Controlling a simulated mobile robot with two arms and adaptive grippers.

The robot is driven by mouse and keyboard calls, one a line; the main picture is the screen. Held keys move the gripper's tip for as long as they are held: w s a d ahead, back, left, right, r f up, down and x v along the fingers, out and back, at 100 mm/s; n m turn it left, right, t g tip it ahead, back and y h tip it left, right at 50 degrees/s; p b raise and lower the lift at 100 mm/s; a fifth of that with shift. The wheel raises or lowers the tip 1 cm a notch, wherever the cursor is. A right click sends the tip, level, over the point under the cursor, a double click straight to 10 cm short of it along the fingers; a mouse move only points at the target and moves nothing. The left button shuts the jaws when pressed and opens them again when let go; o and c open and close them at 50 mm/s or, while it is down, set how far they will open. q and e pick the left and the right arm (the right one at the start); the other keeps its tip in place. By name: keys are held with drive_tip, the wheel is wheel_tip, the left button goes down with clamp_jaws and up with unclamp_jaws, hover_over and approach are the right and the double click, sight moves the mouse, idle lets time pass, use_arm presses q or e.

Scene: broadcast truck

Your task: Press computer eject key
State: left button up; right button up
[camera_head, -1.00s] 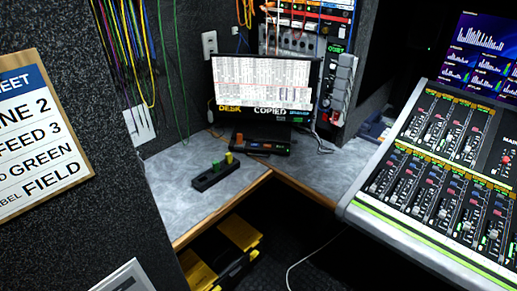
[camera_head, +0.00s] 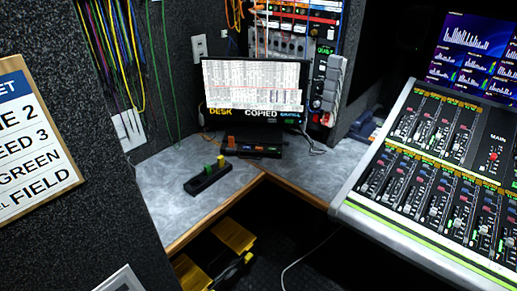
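A computer monitor (camera_head: 254,86) stands at the back of the corner desk, its screen showing a table of text. Labels reading "DESK" and "COPIED" (camera_head: 261,113) run along its lower edge. A dark low unit (camera_head: 258,150) with an orange piece on its left end and small coloured lights lies in front of the monitor. A black block (camera_head: 208,180) with green and yellow keys or pegs sits nearer on the desk. I cannot make out which key is the eject key. Neither of my grippers is in view.
The grey corner desk (camera_head: 165,195) has bare room around the black block. A mixing console (camera_head: 430,190) fills the right side. Cables hang on the left wall, beside a sign board (camera_head: 30,140). Yellow-topped cases (camera_head: 232,236) and a loose white cable are below the desk.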

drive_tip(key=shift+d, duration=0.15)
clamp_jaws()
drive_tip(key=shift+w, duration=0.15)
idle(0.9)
